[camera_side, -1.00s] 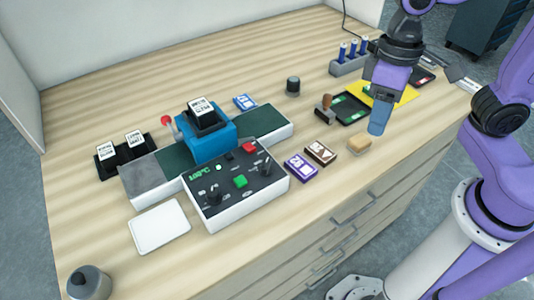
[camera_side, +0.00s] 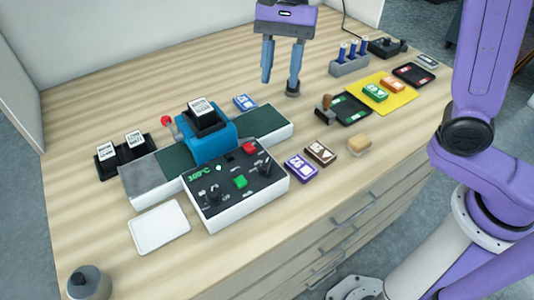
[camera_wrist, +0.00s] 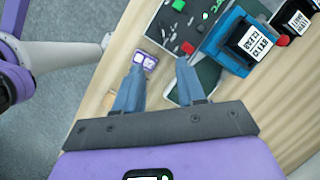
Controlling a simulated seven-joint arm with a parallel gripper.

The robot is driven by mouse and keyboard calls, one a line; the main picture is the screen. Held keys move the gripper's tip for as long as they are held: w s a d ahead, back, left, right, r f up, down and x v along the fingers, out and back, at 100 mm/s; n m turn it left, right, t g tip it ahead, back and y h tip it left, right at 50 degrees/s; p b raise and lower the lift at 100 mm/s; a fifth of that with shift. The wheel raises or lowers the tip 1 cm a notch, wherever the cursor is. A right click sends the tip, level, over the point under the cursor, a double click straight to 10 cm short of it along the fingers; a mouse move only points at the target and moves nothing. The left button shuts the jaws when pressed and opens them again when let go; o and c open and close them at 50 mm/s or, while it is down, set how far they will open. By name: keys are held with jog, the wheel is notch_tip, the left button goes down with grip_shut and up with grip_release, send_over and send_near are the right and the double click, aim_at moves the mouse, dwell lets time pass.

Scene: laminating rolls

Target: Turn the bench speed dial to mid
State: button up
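The control panel (camera_side: 222,211) is a white box with a dark top at the middle of the bench. It carries a green temperature readout, a red button (camera_side: 250,148), a green button (camera_side: 240,181) and two black dials, one at the front left (camera_side: 214,195) and one at the right (camera_side: 264,168). I cannot read which is the speed dial or its setting. My gripper (camera_side: 280,82) is open and empty above the back of the bench, apart from the panel, fingers pointing down. In the wrist view the panel (camera_wrist: 168,28) lies beyond my fingertips (camera_wrist: 160,60).
A blue laminator (camera_side: 208,148) with a red-knobbed lever stands behind the panel on a grey and green strip. Purple (camera_side: 300,167) and brown (camera_side: 320,152) blocks lie right of the panel. A white pad (camera_side: 160,227) lies at front left. A pen stand (camera_side: 349,64) is at the back.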

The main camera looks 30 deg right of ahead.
aim_at(266, 163)
jog(key=shift+m, duration=0.3)
jog(key=x, duration=1.7)
jog(key=shift+w+a, duration=0.15)
jog(key=shift+a, duration=0.1)
jog(key=shift+c, duration=0.3)
grip_shut()
